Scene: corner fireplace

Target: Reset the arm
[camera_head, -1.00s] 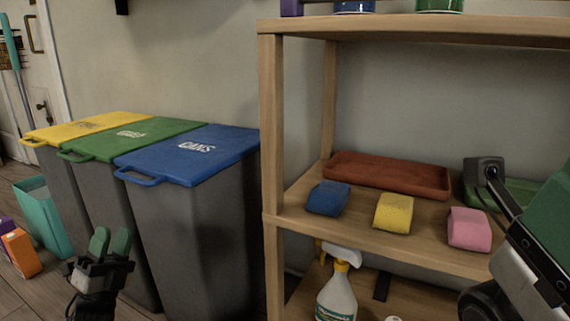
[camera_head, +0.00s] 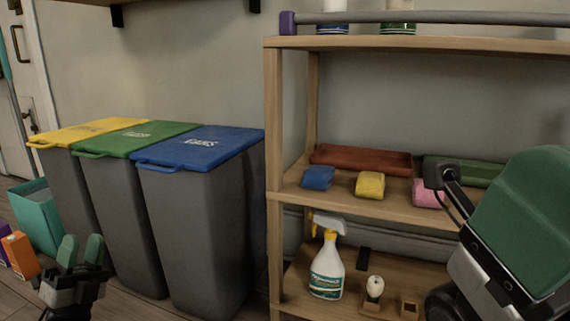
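My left gripper (camera_head: 81,250) is low at the left of the head view, in front of the grey bins. Its two green-tipped fingers point up with a gap between them and nothing in it. My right gripper (camera_head: 527,222) is large and close at the right edge, seen from the side, with a green pad. It covers part of the shelf's right side. I cannot see the space between its fingers.
Bins with yellow (camera_head: 88,131), green (camera_head: 137,138) and blue (camera_head: 202,147) lids stand left of a wooden shelf (camera_head: 274,180). It holds blue (camera_head: 318,178), yellow (camera_head: 370,185) and pink (camera_head: 427,193) sponges, and a spray bottle (camera_head: 327,270) below. A teal bin (camera_head: 38,215) stands at left.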

